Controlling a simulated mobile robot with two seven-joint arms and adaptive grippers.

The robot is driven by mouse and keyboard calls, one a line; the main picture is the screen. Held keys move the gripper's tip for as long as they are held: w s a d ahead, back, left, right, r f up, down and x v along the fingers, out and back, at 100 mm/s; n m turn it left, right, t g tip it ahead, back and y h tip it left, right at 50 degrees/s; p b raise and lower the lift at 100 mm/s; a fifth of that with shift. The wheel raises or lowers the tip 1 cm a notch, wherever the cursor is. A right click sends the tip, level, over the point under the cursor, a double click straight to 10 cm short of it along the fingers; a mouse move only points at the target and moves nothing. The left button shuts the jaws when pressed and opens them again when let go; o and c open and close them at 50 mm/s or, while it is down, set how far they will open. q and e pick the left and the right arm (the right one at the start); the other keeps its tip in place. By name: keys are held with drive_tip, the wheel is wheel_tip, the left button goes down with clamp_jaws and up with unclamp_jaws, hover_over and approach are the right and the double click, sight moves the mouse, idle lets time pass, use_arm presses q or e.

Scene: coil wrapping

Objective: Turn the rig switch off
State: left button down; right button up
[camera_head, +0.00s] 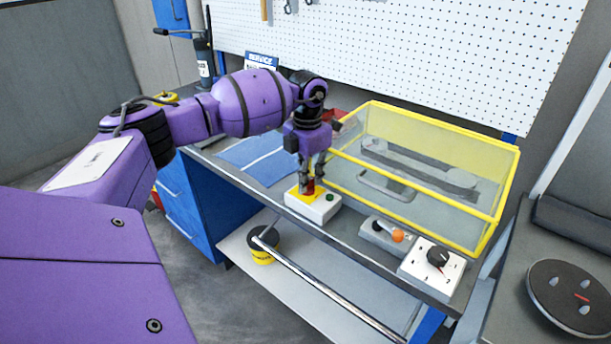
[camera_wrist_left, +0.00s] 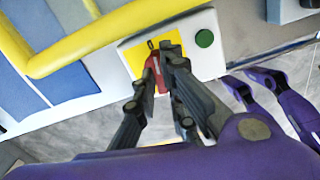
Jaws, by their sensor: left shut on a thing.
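The rig switch is a white box (camera_head: 322,209) with a yellow plate, a red handle (camera_head: 310,186) and a green button (camera_head: 329,197). It sits at the front edge of the bench, left of the yellow-framed guard. My left gripper (camera_head: 311,179) reaches down over it from the left, shut on the red handle. In the left wrist view, the fingers (camera_wrist_left: 164,62) close around the red handle (camera_wrist_left: 151,75) over the yellow plate, with the green button (camera_wrist_left: 204,38) clear to the right. The fingers partly hide the handle.
A clear guard with a yellow frame (camera_head: 445,125) covers the belt and rollers. A box with an orange knob (camera_head: 397,235) and a box with a black dial (camera_head: 437,257) stand along the front edge. A blue mat (camera_head: 262,160) lies behind the switch.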

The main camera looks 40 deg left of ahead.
use_arm(q)
drive_tip(key=shift+r+n, duration=0.1)
drive_tip(key=shift+n, duration=0.6)
drive_tip(key=shift+n+p, duration=0.3)
drive_tip(key=c, duration=1.8)
unclamp_jaws()
wheel_tip(320, 180, up, 12)
drive_tip(key=shift+f, duration=0.1)
